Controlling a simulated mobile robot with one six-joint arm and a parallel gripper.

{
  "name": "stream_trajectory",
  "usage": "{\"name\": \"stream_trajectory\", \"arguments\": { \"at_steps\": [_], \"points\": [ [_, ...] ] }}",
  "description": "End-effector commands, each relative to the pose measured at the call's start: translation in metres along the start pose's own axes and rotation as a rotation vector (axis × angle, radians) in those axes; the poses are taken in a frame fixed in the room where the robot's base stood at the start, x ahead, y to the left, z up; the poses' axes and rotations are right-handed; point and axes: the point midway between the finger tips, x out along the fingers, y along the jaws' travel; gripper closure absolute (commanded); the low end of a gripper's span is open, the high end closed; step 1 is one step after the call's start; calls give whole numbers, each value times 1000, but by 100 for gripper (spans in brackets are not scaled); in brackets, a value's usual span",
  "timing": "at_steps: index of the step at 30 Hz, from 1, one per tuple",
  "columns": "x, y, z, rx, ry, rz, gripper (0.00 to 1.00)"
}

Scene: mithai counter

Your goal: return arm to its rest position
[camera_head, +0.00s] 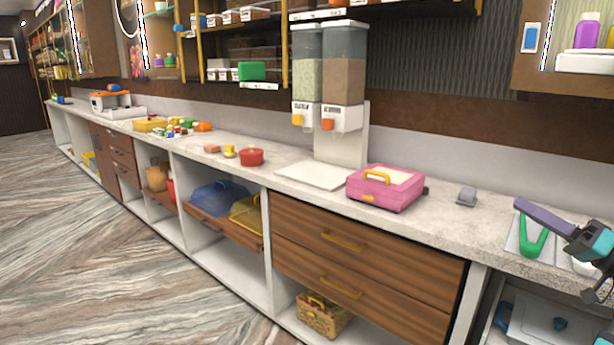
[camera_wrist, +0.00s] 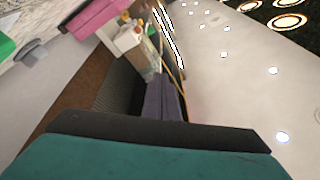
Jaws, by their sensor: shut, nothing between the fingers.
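My gripper (camera_head: 542,214) is at the right edge of the head view, raised over the right end of the counter. Its purple fingers lie together with nothing between them, pointing left. In the wrist view the closed fingers (camera_wrist: 164,98) point away toward the dispensers and the lit ceiling. The gripper appears above a white tray (camera_head: 517,238) that holds green tongs (camera_head: 533,243). Most of my arm is cut off by the right edge of the head view.
A pink box (camera_head: 385,188) with a yellow handle and a small grey object (camera_head: 467,195) stand on the counter (camera_head: 440,217). Two tall dispensers (camera_head: 344,75) stand behind the pink box. A wall cabinet (camera_head: 560,75) hangs above right. The floor (camera_head: 110,250) in front is clear.

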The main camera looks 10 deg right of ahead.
Motion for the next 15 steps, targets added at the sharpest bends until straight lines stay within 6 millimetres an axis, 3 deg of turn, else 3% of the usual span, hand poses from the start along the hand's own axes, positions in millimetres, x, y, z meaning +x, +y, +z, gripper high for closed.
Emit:
{"name": "stream_trajectory", "arguments": {
  "at_steps": [8, 15],
  "points": [
    [39, 11, 22, 63, -37, -54, 100],
    [95, 29, 70, 174, -96, -126, 100]
  ]
}}
